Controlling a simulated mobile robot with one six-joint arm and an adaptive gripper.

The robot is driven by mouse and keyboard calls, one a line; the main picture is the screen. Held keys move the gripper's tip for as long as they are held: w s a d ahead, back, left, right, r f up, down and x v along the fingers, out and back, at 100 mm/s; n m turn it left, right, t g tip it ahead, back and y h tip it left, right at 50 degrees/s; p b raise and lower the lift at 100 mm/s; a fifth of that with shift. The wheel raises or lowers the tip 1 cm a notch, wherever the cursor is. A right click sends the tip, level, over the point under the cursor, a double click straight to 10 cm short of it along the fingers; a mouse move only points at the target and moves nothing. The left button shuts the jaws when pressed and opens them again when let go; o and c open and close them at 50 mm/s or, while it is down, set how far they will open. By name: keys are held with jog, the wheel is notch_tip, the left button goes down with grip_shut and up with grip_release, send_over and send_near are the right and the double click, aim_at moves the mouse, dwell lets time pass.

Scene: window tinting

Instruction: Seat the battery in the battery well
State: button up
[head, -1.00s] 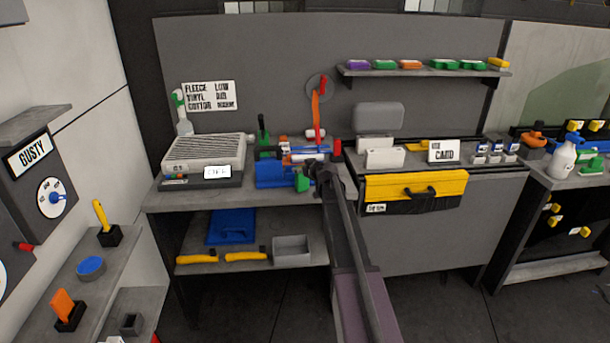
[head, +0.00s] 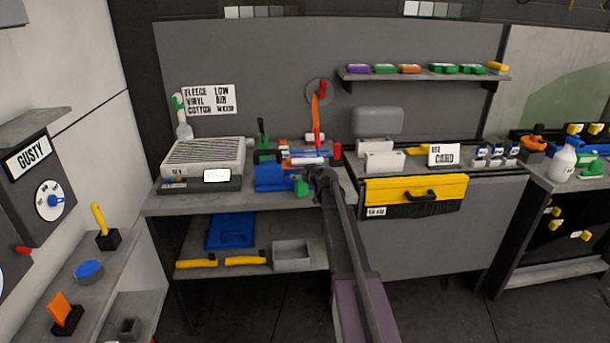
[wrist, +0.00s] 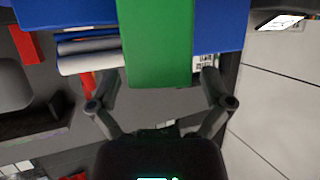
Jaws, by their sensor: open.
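A green block (head: 302,188) shows at the front of the blue box-shaped unit (head: 269,178) on the left workbench. It fills the middle of the wrist view (wrist: 157,45), in front of blue surfaces. I cannot tell for sure whether this block is the battery. My gripper (head: 314,181) is just to its right in the head view. In the wrist view my gripper (wrist: 160,80) is open, with one finger on each side of the green block's near end. Contact is not clear. No battery well can be made out.
White rolls (wrist: 88,55) lie beside the green block. A grey vented machine (head: 203,155) stands left on the bench (head: 165,200). An upright orange-and-red tool (head: 317,115) is behind my gripper. A yellow drawer (head: 415,188) is to the right.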

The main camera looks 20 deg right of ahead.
jog(key=shift+r, duration=0.15)
jog(key=shift+s+r+p, duration=0.1)
jog(key=shift+s+p, duration=0.15)
jog(key=shift+p, duration=0.05)
jog(key=p+v, duration=0.4)
jog(key=v, duration=0.7)
jog(key=shift+s, duration=0.25)
